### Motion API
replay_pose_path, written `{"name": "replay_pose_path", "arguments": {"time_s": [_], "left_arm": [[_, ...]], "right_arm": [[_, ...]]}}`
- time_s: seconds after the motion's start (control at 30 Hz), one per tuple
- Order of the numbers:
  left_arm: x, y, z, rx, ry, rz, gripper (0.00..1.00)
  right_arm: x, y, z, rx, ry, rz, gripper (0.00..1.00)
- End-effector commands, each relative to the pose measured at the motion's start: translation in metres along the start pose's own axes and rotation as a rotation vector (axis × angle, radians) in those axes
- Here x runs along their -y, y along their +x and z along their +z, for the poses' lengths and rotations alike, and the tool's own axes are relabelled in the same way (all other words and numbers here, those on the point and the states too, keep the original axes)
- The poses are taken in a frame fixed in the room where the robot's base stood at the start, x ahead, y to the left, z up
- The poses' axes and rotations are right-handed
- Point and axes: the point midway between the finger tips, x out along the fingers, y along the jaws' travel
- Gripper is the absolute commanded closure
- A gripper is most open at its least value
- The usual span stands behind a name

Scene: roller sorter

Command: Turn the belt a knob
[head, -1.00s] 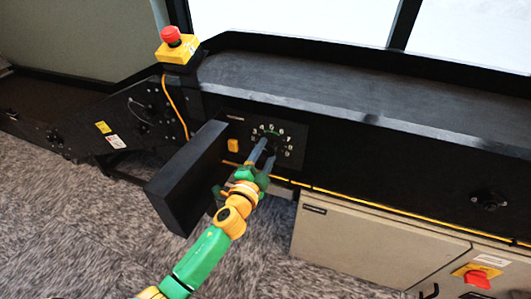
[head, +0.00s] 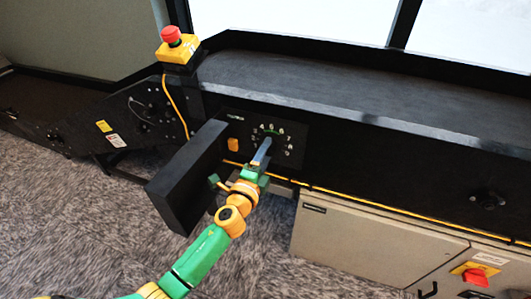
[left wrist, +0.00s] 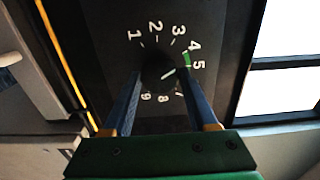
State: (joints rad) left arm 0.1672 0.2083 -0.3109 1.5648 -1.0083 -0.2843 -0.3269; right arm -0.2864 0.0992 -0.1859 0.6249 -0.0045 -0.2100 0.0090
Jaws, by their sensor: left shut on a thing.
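The belt A knob (left wrist: 160,72) is a dark round knob on a black panel (head: 296,150), with white numbers around it and a green mark by 4 and 5. In the left wrist view its white pointer line slants up and right, toward the 5 and the green mark. My left gripper (left wrist: 160,80) is shut on the knob, one blue-grey finger on each side. In the head view the left gripper (head: 266,146) reaches the dial from below and its fingers cover most of the knob. My right gripper is not in view.
A black box-like plate (head: 184,180) juts out just left of my left gripper. A red emergency button (head: 172,36) on a yellow box stands above left. A beige cabinet (head: 365,245) with a red switch (head: 476,277) is below right. Another dark knob (head: 488,200) is far right.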

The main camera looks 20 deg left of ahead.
Motion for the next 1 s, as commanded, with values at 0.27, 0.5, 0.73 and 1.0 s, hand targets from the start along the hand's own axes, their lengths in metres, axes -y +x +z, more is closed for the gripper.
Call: {"name": "replay_pose_path", "arguments": {"time_s": [0.27,0.5,0.73,1.0], "left_arm": [[-0.001,0.000,0.000,0.000,0.000,0.002,0.97],[-0.001,0.000,0.000,0.000,0.000,0.001,0.11],[-0.001,-0.004,0.000,0.000,-0.001,0.002,0.11],[-0.002,-0.054,0.000,-0.001,0.000,0.004,0.11]], "right_arm": [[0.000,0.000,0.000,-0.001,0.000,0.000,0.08],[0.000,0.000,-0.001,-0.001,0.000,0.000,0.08],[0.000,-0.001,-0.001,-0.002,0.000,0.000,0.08],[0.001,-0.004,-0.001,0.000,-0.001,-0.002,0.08]]}}
